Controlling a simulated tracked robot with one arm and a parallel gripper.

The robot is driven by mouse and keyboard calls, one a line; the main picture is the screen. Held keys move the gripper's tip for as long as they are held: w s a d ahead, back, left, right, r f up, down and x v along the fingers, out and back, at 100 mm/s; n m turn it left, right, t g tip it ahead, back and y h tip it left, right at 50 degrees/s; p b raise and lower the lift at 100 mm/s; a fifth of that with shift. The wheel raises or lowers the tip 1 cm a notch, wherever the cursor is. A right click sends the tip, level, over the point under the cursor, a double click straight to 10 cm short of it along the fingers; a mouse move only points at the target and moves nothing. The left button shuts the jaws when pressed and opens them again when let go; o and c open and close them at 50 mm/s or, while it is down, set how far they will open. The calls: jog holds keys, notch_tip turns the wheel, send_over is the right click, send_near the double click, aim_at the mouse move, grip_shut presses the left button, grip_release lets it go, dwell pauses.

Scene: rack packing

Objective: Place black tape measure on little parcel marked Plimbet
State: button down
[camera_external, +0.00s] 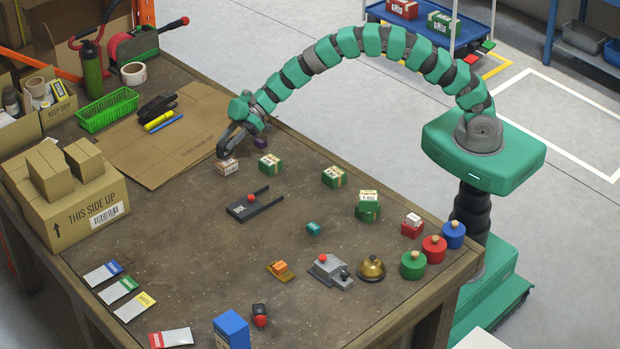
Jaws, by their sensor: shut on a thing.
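My gripper (229,149) is at the end of the arched arm, left of the table's middle near the far edge. It is shut on a small dark thing, which looks like the black tape measure but blends with the dark fingers. Just below the fingertips is a little tan parcel (228,168) with a whitish label. I cannot tell whether the dark thing touches its top. Little green parcels stand to the right (270,165) and further right (334,178). The labels are too small to read, so I cannot tell which parcel says Plimbet.
A purple block (261,143) stands close behind my gripper. A flat cardboard sheet (180,160) lies to the left. A black tray-like holder (240,211) with a red ball, a teal cube (313,229) and a brass bell (371,268) are nearer. Bare table lies between them.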

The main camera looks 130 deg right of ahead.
jog(key=shift+f, duration=0.6)
jog(key=c, duration=1.1)
grip_release()
jog(key=p+v, duration=0.1)
jog(key=v, duration=1.1)
